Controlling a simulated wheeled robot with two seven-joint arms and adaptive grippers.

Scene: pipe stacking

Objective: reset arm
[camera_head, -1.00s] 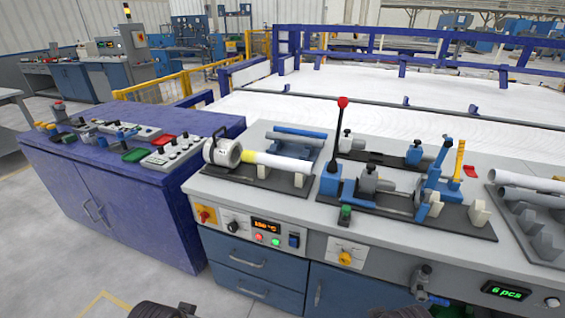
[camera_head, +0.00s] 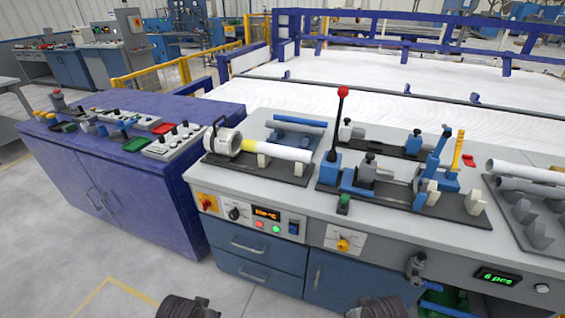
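Two dark rounded parts of my arms show at the bottom edge of the head view, one left of centre and one right of centre. The fingers of both grippers are outside the picture. On the grey workbench (camera_head: 330,215), a white pipe with a yellow band (camera_head: 279,150) lies on a dark fixture, its left end at a round grey heater-like collar (camera_head: 228,142). More grey pipes (camera_head: 528,171) lie on a rack at the right edge.
A clamp machine with a red-knobbed lever (camera_head: 342,92) stands mid-bench. A blue-purple cabinet (camera_head: 140,190) with button panels adjoins on the left. Drawers (camera_head: 255,268) face me. A white fenced area (camera_head: 400,75) lies behind. Floor at lower left is clear.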

